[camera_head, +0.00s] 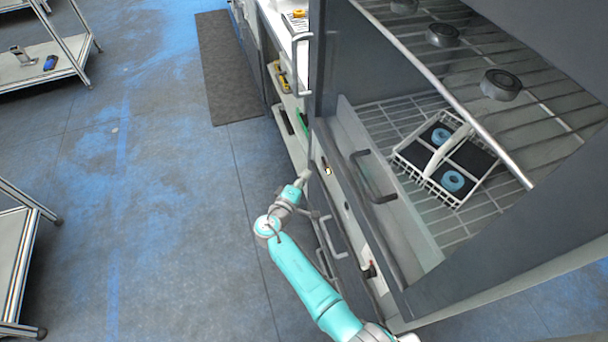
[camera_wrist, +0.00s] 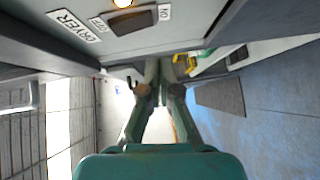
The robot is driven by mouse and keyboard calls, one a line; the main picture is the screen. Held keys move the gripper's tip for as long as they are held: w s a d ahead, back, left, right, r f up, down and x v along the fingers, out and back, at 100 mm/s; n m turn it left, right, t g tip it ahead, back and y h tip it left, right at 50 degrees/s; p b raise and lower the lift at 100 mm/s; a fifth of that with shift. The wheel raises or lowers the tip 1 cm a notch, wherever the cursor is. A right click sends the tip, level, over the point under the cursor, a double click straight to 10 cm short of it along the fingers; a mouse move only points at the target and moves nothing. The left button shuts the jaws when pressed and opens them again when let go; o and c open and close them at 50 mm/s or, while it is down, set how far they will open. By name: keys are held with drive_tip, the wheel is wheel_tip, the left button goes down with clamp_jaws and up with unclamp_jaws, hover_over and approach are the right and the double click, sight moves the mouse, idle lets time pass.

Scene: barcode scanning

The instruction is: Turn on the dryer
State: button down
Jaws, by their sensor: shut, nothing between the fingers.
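The dryer (camera_head: 352,135) is a tall grey cabinet at the right of the head view, showing wire shelves inside. In the wrist view its panel carries a DRYER label (camera_wrist: 75,24) and a dark rocker switch (camera_wrist: 132,18) between OFF and ON labels. A small round light (camera_wrist: 122,3) beside the switch looks lit orange, and an orange spot (camera_head: 327,170) shows on the panel in the head view. Which way the rocker is tipped I cannot tell. My gripper (camera_wrist: 158,88) is shut and empty, just off the panel near the switch; in the head view (camera_head: 305,176) its fingertips are small.
A white basket (camera_head: 398,157) with blue rings stands on the dryer's lower rack, with dark round pieces (camera_head: 501,85) above. Handles (camera_head: 373,178) stick out from the cabinet front. A workbench lies beyond. The blue floor (camera_head: 170,190) at left is open between metal carts (camera_head: 45,70).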

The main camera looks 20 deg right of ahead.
drive_tip(key=f+v, duration=0.1)
drive_tip(key=v, duration=0.8)
drive_tip(key=shift+s+a+f, duration=0.25)
drive_tip(key=shift+s+f, duration=0.1)
drive_tip(key=shift+f, duration=0.1)
